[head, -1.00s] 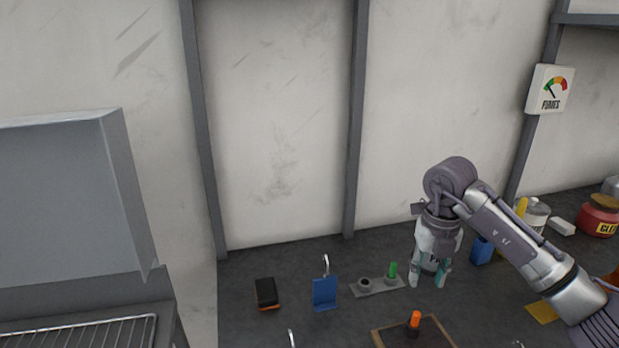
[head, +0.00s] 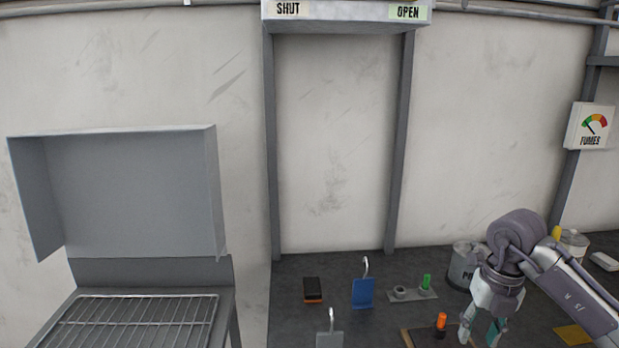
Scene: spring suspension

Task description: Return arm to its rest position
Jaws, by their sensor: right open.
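My right arm comes in from the lower right of the head view. Its gripper (head: 481,333) points down over the dark worktop, in front of a grey paint can (head: 463,264). The fingers are apart and I see nothing between them. The fingertips are close to the right side of a brown board (head: 411,338) that carries an orange-topped peg (head: 440,325). I cannot tell whether they touch it. My left gripper is not in view.
A blue hooked block (head: 362,293), a black and orange block (head: 313,290), a grey hooked block (head: 329,340) and a grey plate with a green peg (head: 426,283) stand on the worktop (head: 290,272). A wire rack (head: 140,322) under a grey hood (head: 135,190) is at left.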

